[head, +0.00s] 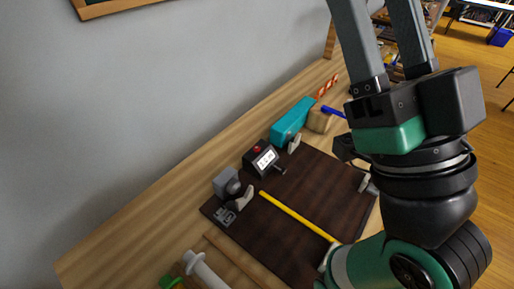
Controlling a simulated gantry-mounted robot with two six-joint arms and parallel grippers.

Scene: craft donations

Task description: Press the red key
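A small red key (257,150) sits on top of a dark box (252,164) with a lit white display, at the back left edge of the dark brown board. Nothing touches the key. My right gripper (374,8) is large and close to the camera at the upper right, far from the key. Its two grey fingers point up and stand apart with nothing seen between them; their tips reach the top edge of the view. My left gripper is not in view.
The dark board (290,232) bears a yellow stick (298,216) and small clamps. A grey device (227,183) stands left of the display box, and a teal case (291,120) lies behind it. My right arm hides the table's right side. A wall borders the table's far left.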

